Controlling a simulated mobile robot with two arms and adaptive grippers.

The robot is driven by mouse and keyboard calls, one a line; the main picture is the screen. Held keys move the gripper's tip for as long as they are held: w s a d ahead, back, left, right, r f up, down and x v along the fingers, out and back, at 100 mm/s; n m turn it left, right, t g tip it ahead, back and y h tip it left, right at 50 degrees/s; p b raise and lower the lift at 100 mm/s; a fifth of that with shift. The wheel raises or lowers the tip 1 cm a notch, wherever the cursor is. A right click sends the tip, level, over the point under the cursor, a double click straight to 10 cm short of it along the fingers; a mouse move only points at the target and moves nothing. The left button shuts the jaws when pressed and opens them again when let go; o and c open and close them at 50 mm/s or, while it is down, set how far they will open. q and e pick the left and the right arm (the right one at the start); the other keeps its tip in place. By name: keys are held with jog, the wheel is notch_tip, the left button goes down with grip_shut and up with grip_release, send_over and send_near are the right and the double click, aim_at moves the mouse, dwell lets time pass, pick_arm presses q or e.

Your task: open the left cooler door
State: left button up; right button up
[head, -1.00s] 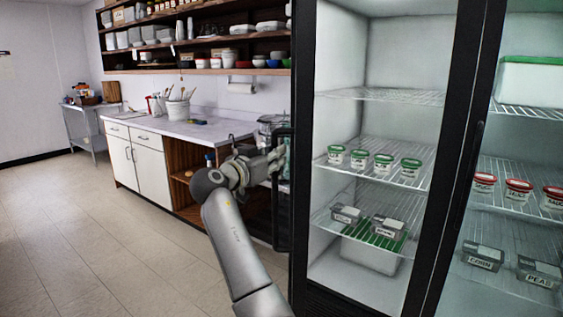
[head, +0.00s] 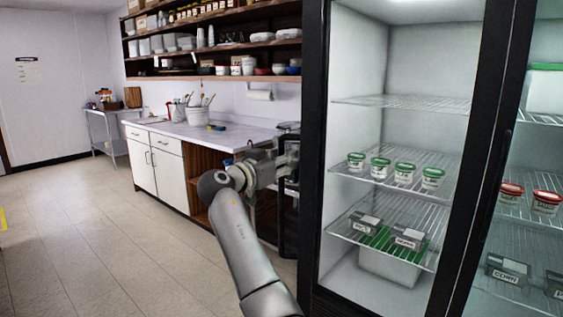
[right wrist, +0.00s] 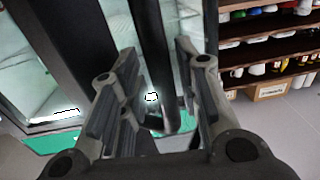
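The left cooler door (head: 313,150) stands swung open, seen nearly edge-on as a dark strip at the cooler's left side. Its black bar handle (head: 287,228) sticks out to the left of that edge. My right gripper (head: 284,168) is at the handle, its fingertips partly blurred. In the right wrist view, the handle bar (right wrist: 152,45) runs between the two fingers of my right gripper (right wrist: 157,62). The fingers are apart, with gaps beside the bar. My left gripper is not in view.
Inside the cooler, wire shelves (head: 400,103) hold green-lidded tubs (head: 404,173) and grey labelled boxes (head: 364,223). The right cooler door's handle (head: 495,165) is at its left edge. A counter (head: 180,134) stands behind my arm. The floor (head: 110,240) at left is clear.

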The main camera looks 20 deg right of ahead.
jog(key=shift+a+f, duration=0.1)
jog(key=shift+a, duration=0.1)
jog(key=v, duration=1.1)
jog(key=shift+s+a, duration=0.25)
jog(key=shift+a, duration=0.1)
jog(key=shift+c, duration=0.4)
